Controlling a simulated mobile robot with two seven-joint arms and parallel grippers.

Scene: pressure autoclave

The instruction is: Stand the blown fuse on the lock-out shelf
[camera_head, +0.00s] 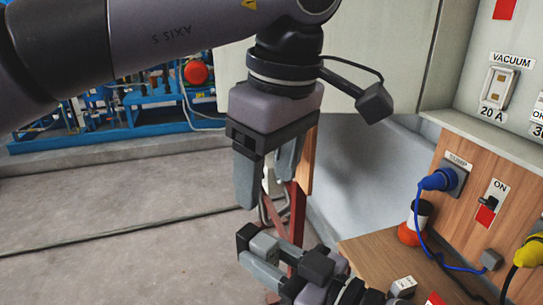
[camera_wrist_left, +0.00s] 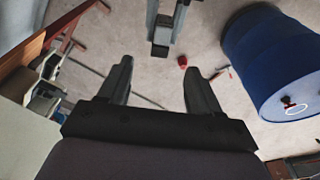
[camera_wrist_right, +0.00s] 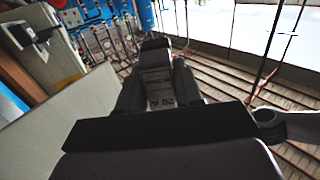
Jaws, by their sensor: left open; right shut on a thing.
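My right gripper (camera_head: 262,258) is at the bottom of the head view, fingers towards the left, shut on a small grey block. In the right wrist view this block, the fuse (camera_wrist_right: 158,88), sits between the fingers (camera_wrist_right: 157,80) with "20 A" on its face and a dark end. Whether it is blown cannot be seen. My left gripper (camera_head: 266,178) hangs above it, open and empty, fingers down; it also shows open in the left wrist view (camera_wrist_left: 158,72). A wooden shelf (camera_head: 375,250) is right of the grippers; I cannot read a lock-out label on it.
A black, white and red object (camera_head: 413,222) stands at the shelf's back. Above are a blue plug (camera_head: 438,180), an ON switch (camera_head: 488,202) and a VACUUM 20 A fuse holder (camera_head: 498,85). A yellow plug (camera_head: 528,252) is at right. A blue drum (camera_wrist_left: 275,60) stands on the floor.

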